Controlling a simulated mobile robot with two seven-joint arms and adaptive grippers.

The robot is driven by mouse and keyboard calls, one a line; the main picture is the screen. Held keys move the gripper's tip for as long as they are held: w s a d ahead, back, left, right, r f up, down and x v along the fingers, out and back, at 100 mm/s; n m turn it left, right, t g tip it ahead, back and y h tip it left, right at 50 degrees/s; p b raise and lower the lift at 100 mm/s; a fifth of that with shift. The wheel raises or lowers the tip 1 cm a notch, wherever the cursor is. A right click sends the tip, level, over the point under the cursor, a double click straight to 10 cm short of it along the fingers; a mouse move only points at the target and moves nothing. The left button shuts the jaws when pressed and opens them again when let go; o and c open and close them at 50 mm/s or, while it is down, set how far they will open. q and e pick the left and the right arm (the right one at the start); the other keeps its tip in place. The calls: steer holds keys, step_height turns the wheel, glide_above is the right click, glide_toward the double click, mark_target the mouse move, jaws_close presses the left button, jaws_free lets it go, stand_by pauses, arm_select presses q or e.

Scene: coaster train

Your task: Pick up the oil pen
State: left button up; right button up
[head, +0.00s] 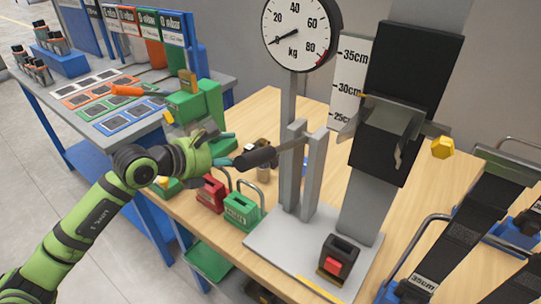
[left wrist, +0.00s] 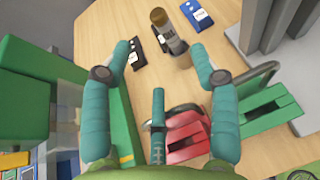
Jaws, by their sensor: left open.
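My left gripper (head: 222,153) is open, with teal fingers spread over the near-left part of the wooden table. In the left wrist view, the open fingers of the same gripper (left wrist: 162,75) have nothing held between them. A slim grey cylinder with a brown end (left wrist: 168,32) lies beyond the fingertips and looks like the oil pen, though I cannot be sure. Its tan end (head: 263,173) shows in the head view behind the red and green blocks, partly hidden by a lever handle. The right gripper is not in view.
A red block (head: 209,194) and a green block (head: 241,210), both with metal loops, stand below the gripper. A dial scale (head: 300,35) with a grey post and base rises to the right. A black labelled block (left wrist: 138,53) lies beside the cylinder.

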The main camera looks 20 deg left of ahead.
arm_select(q)
steer(key=p+x, duration=0.2)
steer(key=x, duration=0.8)
steer(key=shift+w+d, duration=0.25)
steer(key=shift+d, duration=0.05)
steer(key=shift+w+d+f, duration=0.1)
steer(key=shift+w+f, duration=0.05)
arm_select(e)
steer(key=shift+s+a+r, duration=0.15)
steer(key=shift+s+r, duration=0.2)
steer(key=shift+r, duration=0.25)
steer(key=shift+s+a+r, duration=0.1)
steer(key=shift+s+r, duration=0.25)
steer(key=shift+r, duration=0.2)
arm_select(q)
steer(key=c, duration=1.2)
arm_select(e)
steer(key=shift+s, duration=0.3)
